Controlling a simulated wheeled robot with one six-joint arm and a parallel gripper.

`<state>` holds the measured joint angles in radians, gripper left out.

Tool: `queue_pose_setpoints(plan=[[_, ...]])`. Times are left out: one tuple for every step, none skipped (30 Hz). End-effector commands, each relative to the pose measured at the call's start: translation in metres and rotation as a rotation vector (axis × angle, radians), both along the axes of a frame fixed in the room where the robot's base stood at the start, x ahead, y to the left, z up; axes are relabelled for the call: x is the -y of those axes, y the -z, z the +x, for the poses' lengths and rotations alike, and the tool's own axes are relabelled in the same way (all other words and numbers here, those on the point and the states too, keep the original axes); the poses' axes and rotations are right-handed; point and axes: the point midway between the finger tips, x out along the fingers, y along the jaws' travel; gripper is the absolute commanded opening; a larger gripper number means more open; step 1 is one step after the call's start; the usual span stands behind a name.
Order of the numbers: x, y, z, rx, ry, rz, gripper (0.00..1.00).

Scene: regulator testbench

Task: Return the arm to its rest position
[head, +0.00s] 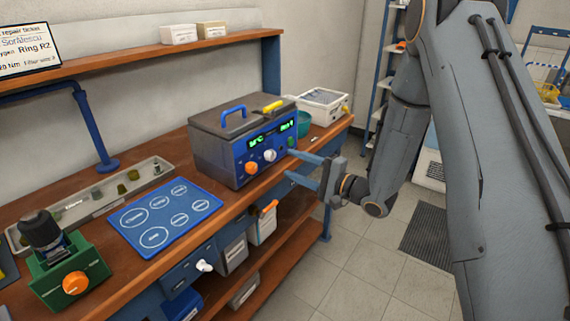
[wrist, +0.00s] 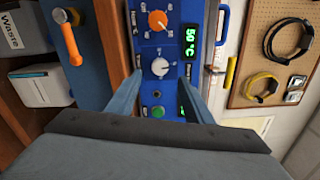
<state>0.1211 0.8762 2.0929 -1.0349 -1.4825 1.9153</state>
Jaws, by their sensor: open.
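My gripper (head: 305,169) is at the right of the head view, in front of the blue and grey machine (head: 212,151) on the bench. Its two blue-grey fingers are apart and point at the machine's front panel. Nothing shows between them but the panel behind. In the wrist view my gripper (wrist: 157,92) frames the panel, with an orange knob (wrist: 158,20), a white knob (wrist: 160,67), a green button (wrist: 158,111) and a green display reading 50 °C (wrist: 190,42). Whether the fingertips touch the panel I cannot tell.
A shelf (head: 130,57) runs above. The tiled floor (head: 350,285) in front is clear.

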Motion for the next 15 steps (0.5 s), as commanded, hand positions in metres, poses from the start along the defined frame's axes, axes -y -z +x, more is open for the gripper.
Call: queue_pose_setpoints(plan=[[0.0049, 0.0005, -0.0027, 0.0, 0.002, 0.0, 0.46], [0.0065, 0.0002, -0.0038, 0.001, 0.002, -0.001, 0.46], [0.0081, 0.0, -0.0053, 0.001, 0.002, 0.0, 0.46], [0.0088, -0.0002, -0.0061, 0.001, 0.001, 0.0, 0.46], [0.0093, -0.0002, -0.0068, 0.001, 0.001, -0.001, 0.46], [0.0096, -0.0003, -0.0073, 0.001, 0.001, -0.001, 0.46], [0.0097, -0.0004, -0.0075, 0.001, 0.0, -0.001, 0.46], [0.0098, -0.0004, -0.0077, 0.001, 0.0, -0.001, 0.46], [0.0096, -0.0004, -0.0077, 0.001, 0.0, -0.001, 0.46], [0.0096, -0.0004, -0.0077, 0.001, 0.0, -0.001, 0.46], [0.0096, -0.0004, -0.0077, 0.001, 0.0, -0.001, 0.46], [0.0095, -0.0004, -0.0076, 0.001, 0.0, -0.001, 0.46], [0.0096, -0.0004, -0.0075, 0.001, 0.0, -0.001, 0.46], [0.0097, -0.0005, -0.0073, 0.002, 0.002, -0.004, 0.46], [0.0101, -0.0006, -0.0064, 0.006, 0.007, -0.015, 0.46]])
